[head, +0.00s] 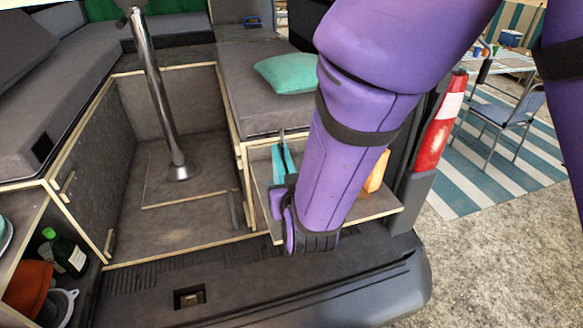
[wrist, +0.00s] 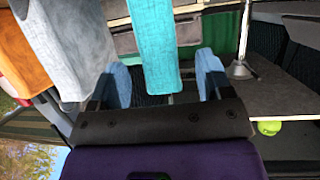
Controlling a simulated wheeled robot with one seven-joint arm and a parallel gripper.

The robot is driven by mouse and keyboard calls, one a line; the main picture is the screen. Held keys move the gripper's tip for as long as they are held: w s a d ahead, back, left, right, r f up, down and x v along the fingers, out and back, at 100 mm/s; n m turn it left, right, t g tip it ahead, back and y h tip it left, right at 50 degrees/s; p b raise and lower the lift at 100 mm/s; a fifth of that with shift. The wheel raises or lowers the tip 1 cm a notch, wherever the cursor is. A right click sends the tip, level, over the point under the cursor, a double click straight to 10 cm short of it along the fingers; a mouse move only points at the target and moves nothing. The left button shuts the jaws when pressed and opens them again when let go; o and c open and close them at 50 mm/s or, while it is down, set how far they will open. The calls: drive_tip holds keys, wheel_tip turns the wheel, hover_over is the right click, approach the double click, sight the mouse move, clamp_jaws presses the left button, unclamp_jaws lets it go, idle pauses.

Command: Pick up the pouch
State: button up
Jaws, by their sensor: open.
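An upright teal thing (wrist: 155,45) hangs into the wrist view from the top edge. I take it to be the pouch, but its full shape is cut off. My gripper (wrist: 164,72) is open, with one blue-tipped finger on each side of the teal thing. I cannot tell whether either finger touches it. In the head view the teal thing (head: 283,160) stands in the small tray at the tailgate, partly hidden by my purple arm. My gripper is mostly hidden there behind my arm.
A grey thing (wrist: 62,48) stands close beside the teal one, with an orange thing (wrist: 22,50) beyond it. The orange thing also shows right of my arm (head: 377,170). The wooden tray (head: 385,207) has raised edges. A metal table post (head: 160,90) stands left.

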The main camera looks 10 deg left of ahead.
drive_tip(key=shift+x, duration=1.75)
drive_tip(key=c, duration=1.2)
drive_tip(key=shift+o, duration=0.2)
drive_tip(key=shift+r, duration=0.1)
